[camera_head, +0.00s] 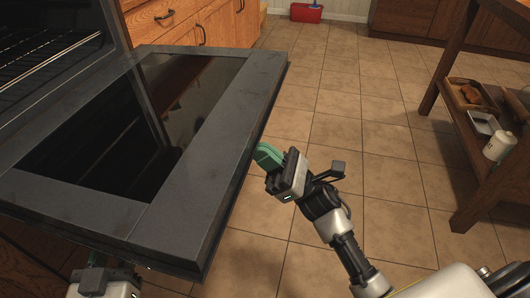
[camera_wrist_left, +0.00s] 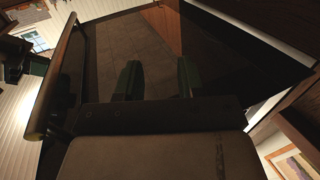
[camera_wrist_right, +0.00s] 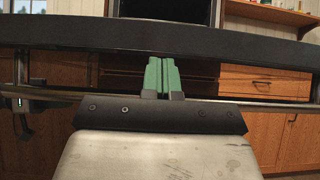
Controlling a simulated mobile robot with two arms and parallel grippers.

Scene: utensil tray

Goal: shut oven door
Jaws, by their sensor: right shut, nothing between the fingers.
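The oven door (camera_head: 165,228) is lowered, lying about flat with its dark glass (camera_head: 130,125) facing up. Its edge spans the right wrist view (camera_wrist_right: 240,43), with a thin handle bar (camera_wrist_right: 270,101) below it. My right gripper (camera_head: 268,156) is shut and empty, beside the door's outer edge; its green fingers are together in the right wrist view (camera_wrist_right: 162,76). My left gripper (camera_wrist_left: 158,80) is under the door, fingers apart with nothing seen between them. The door underside (camera_wrist_left: 220,50) fills much of the left wrist view. In the head view the door hides its fingers.
The oven cavity with a wire rack (camera_head: 45,52) is open at upper left. Wooden drawers (camera_head: 180,20) stand beyond the door. A wooden shelf cart (camera_head: 478,170) with a white canister (camera_head: 498,146) stands at right. A red bin (camera_head: 306,13) is far back. The tiled floor between is clear.

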